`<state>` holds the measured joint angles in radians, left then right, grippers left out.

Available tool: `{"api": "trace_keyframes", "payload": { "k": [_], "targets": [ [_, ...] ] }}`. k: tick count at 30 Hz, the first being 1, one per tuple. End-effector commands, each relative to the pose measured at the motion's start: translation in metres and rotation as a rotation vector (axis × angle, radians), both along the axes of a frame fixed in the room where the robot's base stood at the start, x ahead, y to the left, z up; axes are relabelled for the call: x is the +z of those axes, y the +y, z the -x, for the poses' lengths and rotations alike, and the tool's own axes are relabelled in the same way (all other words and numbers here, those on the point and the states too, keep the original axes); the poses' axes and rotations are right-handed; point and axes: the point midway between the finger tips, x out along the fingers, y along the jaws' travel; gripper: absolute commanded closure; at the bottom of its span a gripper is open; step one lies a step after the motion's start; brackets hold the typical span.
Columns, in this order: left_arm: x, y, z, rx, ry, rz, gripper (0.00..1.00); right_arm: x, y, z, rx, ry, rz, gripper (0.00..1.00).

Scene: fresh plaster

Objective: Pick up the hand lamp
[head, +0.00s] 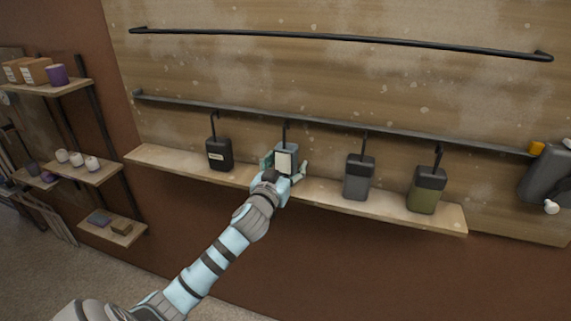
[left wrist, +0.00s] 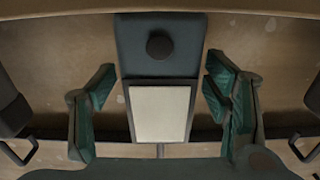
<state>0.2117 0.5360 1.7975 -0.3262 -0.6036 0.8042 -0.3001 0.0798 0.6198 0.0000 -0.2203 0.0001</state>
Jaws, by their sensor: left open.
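The hand lamp (head: 284,160), a teal-grey body with a pale front panel, hangs upright by a dark hook in front of the plastered board, above the narrow wooden shelf (head: 330,191). My left gripper (head: 286,168) is open at it, with one finger on either side. In the left wrist view the lamp (left wrist: 160,108) shows upside down, with a dark round knob and the pale panel. It lies between the two green-padded fingers of my gripper (left wrist: 158,82), with a gap on both sides. The right gripper is not in view.
A black device with a label (head: 219,154) hangs to the left. A grey one (head: 358,178) and an olive one (head: 427,190) hang to the right. A dark rail (head: 330,128) runs above them. Wall shelves (head: 85,173) with small items stand at left.

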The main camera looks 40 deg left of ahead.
Motion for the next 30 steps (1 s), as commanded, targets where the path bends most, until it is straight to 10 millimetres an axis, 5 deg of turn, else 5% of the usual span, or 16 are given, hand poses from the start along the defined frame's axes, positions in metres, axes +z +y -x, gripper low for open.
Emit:
{"api": "trace_keyframes", "payload": {
  "k": [5,16,23,30],
  "targets": [
    [0.000,0.000,0.000,0.000,0.000,0.000,0.32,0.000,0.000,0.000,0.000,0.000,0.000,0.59],
    [0.000,0.000,0.000,0.000,0.000,0.000,0.90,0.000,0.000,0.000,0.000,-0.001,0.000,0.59],
    [0.003,0.000,0.000,-0.001,-0.002,-0.001,0.90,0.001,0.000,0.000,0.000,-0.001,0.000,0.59],
    [0.057,0.000,0.000,-0.002,-0.008,-0.003,0.90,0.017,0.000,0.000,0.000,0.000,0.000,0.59]
  ]
}}
